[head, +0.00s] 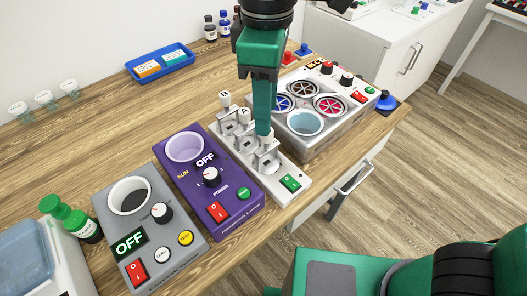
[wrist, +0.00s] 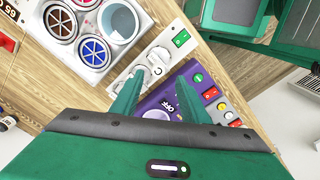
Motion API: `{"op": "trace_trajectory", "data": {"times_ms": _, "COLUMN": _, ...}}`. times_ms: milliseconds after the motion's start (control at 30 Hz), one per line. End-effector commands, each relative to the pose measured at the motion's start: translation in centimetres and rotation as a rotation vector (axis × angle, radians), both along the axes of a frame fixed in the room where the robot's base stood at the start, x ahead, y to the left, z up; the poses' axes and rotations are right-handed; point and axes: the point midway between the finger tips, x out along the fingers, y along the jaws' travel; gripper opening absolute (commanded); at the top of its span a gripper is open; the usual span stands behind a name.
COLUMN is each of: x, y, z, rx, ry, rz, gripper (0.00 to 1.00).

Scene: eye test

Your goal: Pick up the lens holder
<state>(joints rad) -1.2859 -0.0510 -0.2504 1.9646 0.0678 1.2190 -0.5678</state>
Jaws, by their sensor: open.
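No part is clearly marked as the lens holder, so I cannot tell which one it is. A white strip device (head: 291,185) carries upright parts with pale knobs, two marked B (head: 225,98) and A (head: 243,115), and has a green switch at its near end. My gripper (head: 263,136) points down over the near upright part and partly hides it. Contact there cannot be made out. In the wrist view my gripper (wrist: 157,100) has its fingers apart, with the white strip (wrist: 128,73) and the purple box (wrist: 158,106) beyond them. No held object shows between the fingers.
A purple box (head: 239,207) marked OFF and a grey box (head: 156,236) stand left of the strip. A white unit with coloured round wells (head: 322,148) stands close on its right. A blue tray (head: 157,79) and bottles (head: 210,28) are behind. Bare wood (head: 110,125) shows at left.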

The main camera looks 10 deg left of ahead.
Motion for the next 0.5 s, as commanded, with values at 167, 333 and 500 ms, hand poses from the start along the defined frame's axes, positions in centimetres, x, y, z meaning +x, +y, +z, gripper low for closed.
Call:
{"op": "trace_trajectory", "data": {"times_ms": 167, "x": 0.0, "y": -0.2, "z": -1.4, "rx": 0.0, "ry": 0.0, "rz": -0.003, "gripper": 0.41}}
{"op": "trace_trajectory", "data": {"times_ms": 333, "x": 0.3, "y": -0.2, "z": -2.9, "rx": -0.003, "ry": 0.001, "rz": -0.004, "gripper": 0.41}}
{"op": "trace_trajectory", "data": {"times_ms": 500, "x": 0.5, "y": -0.2, "z": -5.3, "rx": -0.002, "ry": 0.001, "rz": -0.003, "gripper": 0.41}}
